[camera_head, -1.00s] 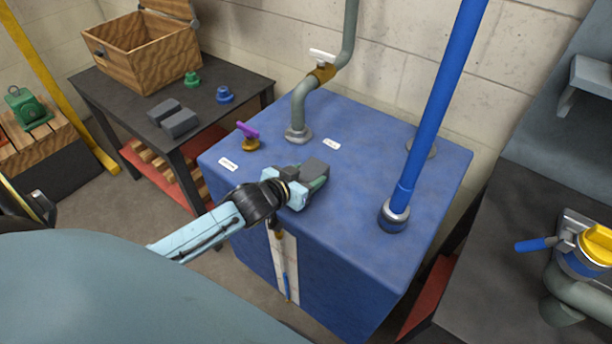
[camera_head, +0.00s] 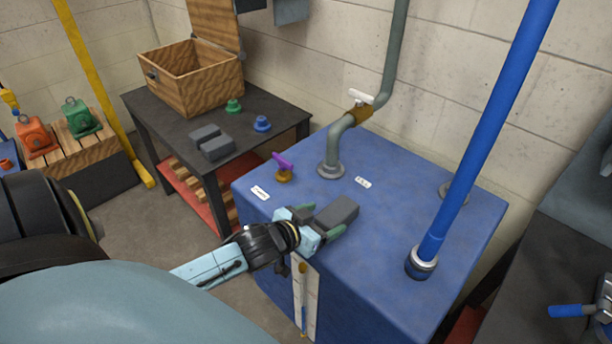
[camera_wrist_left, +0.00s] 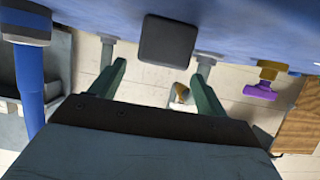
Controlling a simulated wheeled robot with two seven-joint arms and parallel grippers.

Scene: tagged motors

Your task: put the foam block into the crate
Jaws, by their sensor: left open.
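The foam block, as I take it, is a dark grey block (camera_head: 338,212) on top of the blue tank (camera_head: 400,215). In the left wrist view the block (camera_wrist_left: 167,40) shows as a dark square beyond my fingertips. My left gripper (camera_head: 327,219) is open at the block's near left side. Its green fingers show in the left wrist view (camera_wrist_left: 163,66) with a gap between them. I cannot tell whether they touch the block. The wooden crate (camera_head: 188,85) stands with its lid up on the dark table at the back left. My right gripper is not in view.
On the dark table (camera_head: 275,122) are grey blocks (camera_head: 210,142), a green knob (camera_head: 233,105) and a blue knob (camera_head: 262,123). The tank carries a grey pipe (camera_head: 335,150), a purple-handled valve (camera_head: 283,168) and a tall blue pipe (camera_head: 465,165). Orange and green motors sit far left.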

